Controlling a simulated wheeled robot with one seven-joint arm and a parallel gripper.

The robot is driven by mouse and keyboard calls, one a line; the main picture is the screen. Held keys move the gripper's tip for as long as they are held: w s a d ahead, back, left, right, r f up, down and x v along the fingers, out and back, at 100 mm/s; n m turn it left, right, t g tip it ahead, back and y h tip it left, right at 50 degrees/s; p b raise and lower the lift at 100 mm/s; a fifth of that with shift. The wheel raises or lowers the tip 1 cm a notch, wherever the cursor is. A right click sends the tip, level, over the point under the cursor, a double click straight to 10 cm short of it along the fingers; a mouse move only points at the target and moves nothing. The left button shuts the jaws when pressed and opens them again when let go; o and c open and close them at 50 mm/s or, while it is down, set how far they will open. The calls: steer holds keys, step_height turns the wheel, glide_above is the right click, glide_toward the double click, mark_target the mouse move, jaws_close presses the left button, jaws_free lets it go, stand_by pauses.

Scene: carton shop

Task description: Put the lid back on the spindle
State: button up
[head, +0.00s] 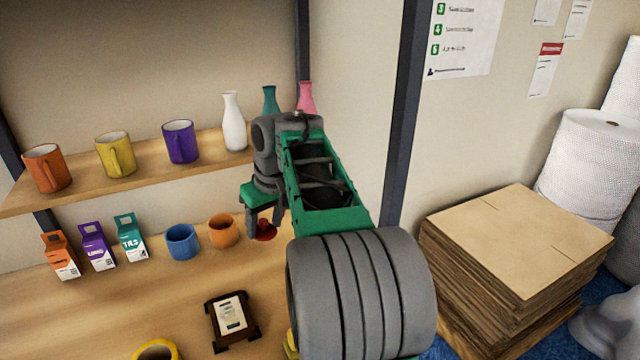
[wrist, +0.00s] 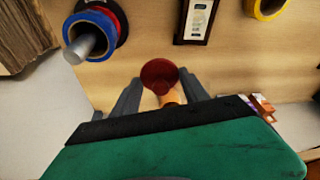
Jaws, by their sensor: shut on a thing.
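A dark red round lid (head: 265,233) is held between the fingertips of my gripper (head: 264,222), above the shelf board. In the wrist view the lid (wrist: 159,72) sits between the two grey fingers of my gripper (wrist: 160,84), its round face toward the far side. The spindle (wrist: 82,46) stands at the upper left of the wrist view. It is a grey rod with blue and red rings around it on a dark base. The lid is apart from it, to its right. In the head view my arm hides the spindle.
An orange cup (head: 223,231) and a blue cup (head: 182,242) stand left of my gripper, with small cartons (head: 130,238) beyond. A framed card (head: 232,320) and a yellow roll (head: 157,350) lie nearer. Mugs and vases line the upper shelf (head: 80,180). Stacked cardboard (head: 515,240) stands at right.

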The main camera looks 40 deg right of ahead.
steer(key=s+d+r+p, duration=0.1)
steer(key=s+d+r, duration=0.15)
steer(key=d, duration=0.35)
steer(key=s+d+r+p, duration=0.1)
steer(key=s+d+r, duration=0.15)
steer(key=d, duration=0.45)
steer(key=f+b, duration=0.6)
steer(key=f, duration=0.1)
steer(key=shift+s+a+f, duration=0.1)
steer(key=shift+s+a, duration=0.05)
steer(key=shift+s, duration=0.1)
steer(key=shift+f, duration=0.1)
stand_by(1.1)
steer(key=o, duration=1.4)
steer(key=shift+o, duration=0.2)
